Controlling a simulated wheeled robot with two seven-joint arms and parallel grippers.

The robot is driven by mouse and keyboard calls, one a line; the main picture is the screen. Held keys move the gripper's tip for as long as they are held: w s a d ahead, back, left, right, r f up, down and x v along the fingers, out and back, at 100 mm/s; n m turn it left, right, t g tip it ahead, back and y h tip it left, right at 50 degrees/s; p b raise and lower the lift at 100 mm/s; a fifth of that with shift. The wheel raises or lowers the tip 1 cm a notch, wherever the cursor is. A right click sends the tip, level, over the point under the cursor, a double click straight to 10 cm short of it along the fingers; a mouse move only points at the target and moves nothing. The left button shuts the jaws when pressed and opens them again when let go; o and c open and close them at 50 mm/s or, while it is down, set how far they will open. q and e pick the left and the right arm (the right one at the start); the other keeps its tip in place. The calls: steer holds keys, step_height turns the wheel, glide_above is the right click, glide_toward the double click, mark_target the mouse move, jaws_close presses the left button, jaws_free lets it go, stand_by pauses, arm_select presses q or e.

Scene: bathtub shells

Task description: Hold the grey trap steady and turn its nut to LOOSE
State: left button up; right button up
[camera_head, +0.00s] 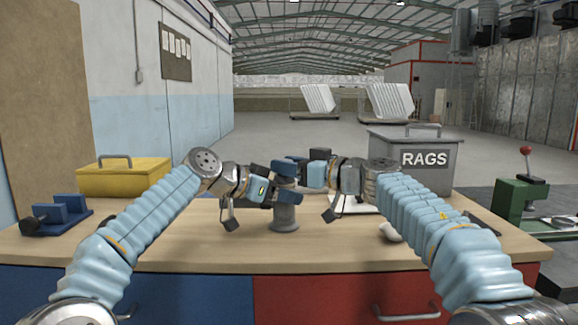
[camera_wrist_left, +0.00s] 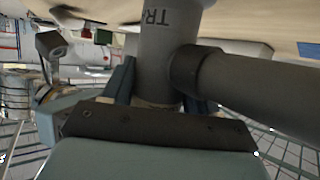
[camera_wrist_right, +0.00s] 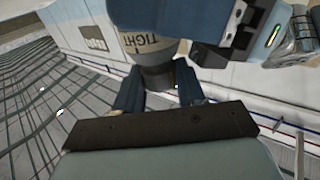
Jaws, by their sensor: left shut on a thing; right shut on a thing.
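The grey trap (camera_head: 285,217) stands upright on the workbench, its upper part largely hidden by my grippers. In the left wrist view its body (camera_wrist_left: 165,40) carries partly visible lettering and a side pipe (camera_wrist_left: 250,90) goes right. My left gripper (camera_head: 283,194) is shut around the trap's body, below my right gripper (camera_head: 301,169). In the right wrist view a pale band marked TIGHT (camera_wrist_right: 150,42) shows beside the dark nut (camera_wrist_right: 159,78). My right gripper (camera_wrist_right: 160,95) is shut on the nut. The LOOSE mark cannot be made out.
A yellow toolbox (camera_head: 125,180) and a blue fixture (camera_head: 55,215) stand left on the workbench (camera_head: 190,245). A grey RAGS bin (camera_head: 425,178) stands behind right. A small white object (camera_head: 390,232) lies near my right arm. The bench front middle is clear.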

steer(key=shift+t, duration=0.3)
steer(key=m+t+h, duration=0.1)
steer(key=m+h, duration=0.1)
steer(key=m+t+h, duration=0.2)
steer(key=shift+s+a+t, duration=0.2)
steer(key=shift+t, duration=0.1)
steer(key=h, duration=0.1)
steer(key=m+t+h, duration=0.1)
steer(key=shift+a+f+h, duration=0.1)
steer(key=shift+a+h, duration=0.05)
steer(key=shift+h, duration=0.15)
steer(key=shift+m+t+h, duration=0.3)
steer(key=shift+m+h, duration=0.2)
steer(key=shift+m, duration=0.1)
steer(key=o, duration=0.8)
